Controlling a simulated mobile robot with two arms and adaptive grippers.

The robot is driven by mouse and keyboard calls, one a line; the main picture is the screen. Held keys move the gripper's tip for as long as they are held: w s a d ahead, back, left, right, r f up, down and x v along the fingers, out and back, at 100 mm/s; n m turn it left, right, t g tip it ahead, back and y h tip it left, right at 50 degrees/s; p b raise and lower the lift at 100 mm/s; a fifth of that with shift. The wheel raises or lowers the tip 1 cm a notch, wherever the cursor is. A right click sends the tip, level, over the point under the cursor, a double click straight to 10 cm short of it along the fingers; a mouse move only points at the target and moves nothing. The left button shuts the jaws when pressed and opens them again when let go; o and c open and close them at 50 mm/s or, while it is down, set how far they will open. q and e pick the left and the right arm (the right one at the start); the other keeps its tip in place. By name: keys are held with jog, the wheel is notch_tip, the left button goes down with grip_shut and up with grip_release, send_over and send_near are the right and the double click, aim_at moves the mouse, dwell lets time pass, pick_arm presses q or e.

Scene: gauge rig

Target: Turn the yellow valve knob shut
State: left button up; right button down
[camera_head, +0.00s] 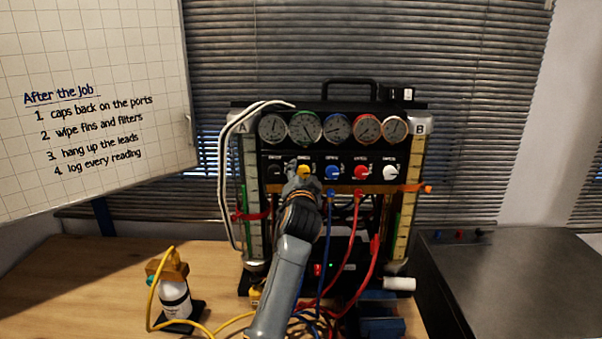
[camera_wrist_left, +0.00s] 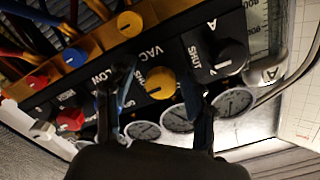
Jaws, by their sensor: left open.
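The yellow valve knob (camera_head: 304,170) sits in the row of knobs on the black gauge panel (camera_head: 345,160), under the second gauge from the left. My left gripper (camera_head: 301,181) is in front of it and hides its lower part. In the left wrist view the yellow knob (camera_wrist_left: 161,82) shows between the two dark fingers of the open left gripper (camera_wrist_left: 162,95). A gap shows on each side of the knob; I cannot tell whether a finger touches it. My right gripper is in neither view.
The black knob (camera_wrist_left: 228,53) and blue knob (camera_head: 333,172) flank the yellow one. Blue and red hoses (camera_head: 347,258) hang below the panel. A small bottle with a yellow hose (camera_head: 175,299) stands left on the wooden table (camera_head: 105,268). A whiteboard (camera_head: 80,60) is upper left.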

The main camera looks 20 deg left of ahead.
pick_arm(q)
jog(key=shift+s+d+r, duration=0.2)
jog(key=shift+s+r, duration=0.05)
jog(key=shift+s, duration=0.15)
jog(key=shift+s+d+r, duration=0.1)
jog(key=shift+s, duration=0.05)
jog(key=c, duration=0.6)
grip_shut()
jog(key=shift+p, duration=0.35)
jog(key=shift+m, duration=0.3)
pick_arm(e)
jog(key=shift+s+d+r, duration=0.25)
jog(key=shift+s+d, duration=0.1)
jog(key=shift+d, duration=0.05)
pick_arm(q)
jog(key=o, duration=0.5)
grip_release()
jog(key=shift+o, duration=0.5)
jog(key=shift+w+a+f, duration=0.2)
jog(key=shift+w+a, duration=0.05)
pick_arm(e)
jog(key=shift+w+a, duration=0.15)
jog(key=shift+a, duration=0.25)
